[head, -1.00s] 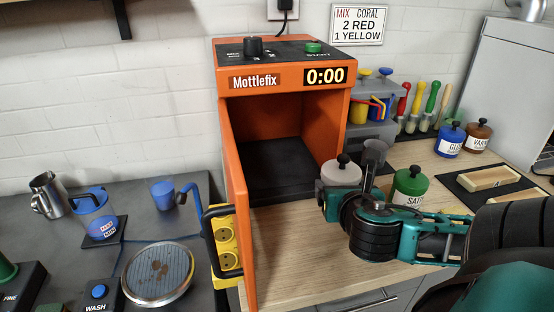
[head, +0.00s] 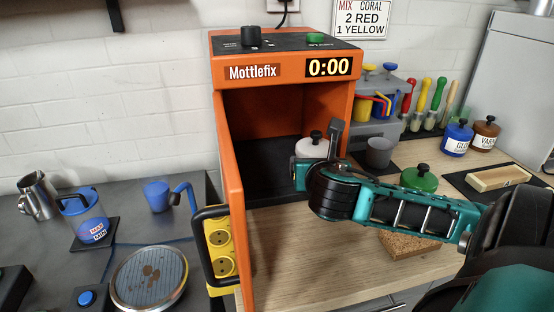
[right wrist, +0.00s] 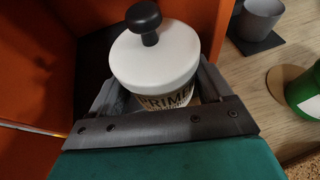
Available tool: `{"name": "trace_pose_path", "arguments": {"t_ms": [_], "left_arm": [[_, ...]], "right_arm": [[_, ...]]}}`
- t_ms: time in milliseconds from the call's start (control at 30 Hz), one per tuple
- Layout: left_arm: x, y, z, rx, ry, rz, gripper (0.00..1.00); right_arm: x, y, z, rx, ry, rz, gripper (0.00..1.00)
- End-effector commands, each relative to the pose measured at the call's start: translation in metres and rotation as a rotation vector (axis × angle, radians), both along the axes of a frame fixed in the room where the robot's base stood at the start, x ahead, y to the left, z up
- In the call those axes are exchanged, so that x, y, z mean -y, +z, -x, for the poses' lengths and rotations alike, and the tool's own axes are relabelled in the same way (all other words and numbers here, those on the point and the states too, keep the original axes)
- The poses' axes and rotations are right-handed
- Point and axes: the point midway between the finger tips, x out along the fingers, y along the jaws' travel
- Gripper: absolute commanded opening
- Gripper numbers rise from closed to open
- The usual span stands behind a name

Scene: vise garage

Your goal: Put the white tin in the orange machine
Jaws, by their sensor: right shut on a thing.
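The orange machine (head: 283,72) stands with its door open to the left, its display at 0:00 and its dark chamber floor (head: 270,170) showing. My right gripper (head: 310,160) is shut on the white tin (head: 312,147), which has a black knob on its lid. The tin is upright at the chamber's opening, near its right side. In the right wrist view the white tin (right wrist: 155,58) sits between the fingers of the right gripper (right wrist: 160,100), with dark lettering partly hidden and orange walls around it. My left gripper is not in view.
A grey cup (head: 379,152) and a green tin (head: 419,178) stand right of the machine, the green tin partly behind my arm. A cork block (head: 408,244) lies in front. The open door (head: 233,200) with its black handle bounds the left side.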

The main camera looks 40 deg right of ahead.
Motion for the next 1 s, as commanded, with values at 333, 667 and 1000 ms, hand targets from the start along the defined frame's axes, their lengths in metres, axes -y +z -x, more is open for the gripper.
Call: {"name": "trace_pose_path", "arguments": {"t_ms": [333, 667, 1000], "left_arm": [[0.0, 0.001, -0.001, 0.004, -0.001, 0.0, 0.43], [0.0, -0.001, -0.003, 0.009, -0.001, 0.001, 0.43], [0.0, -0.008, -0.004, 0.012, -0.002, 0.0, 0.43]], "right_arm": [[-0.003, 0.003, -0.053, 0.009, 0.001, -0.001, 0.28], [-0.005, 0.002, -0.104, 0.006, 0.0, -0.001, 0.28], [-0.006, -0.023, -0.11, -0.001, 0.003, 0.001, 0.28]]}}
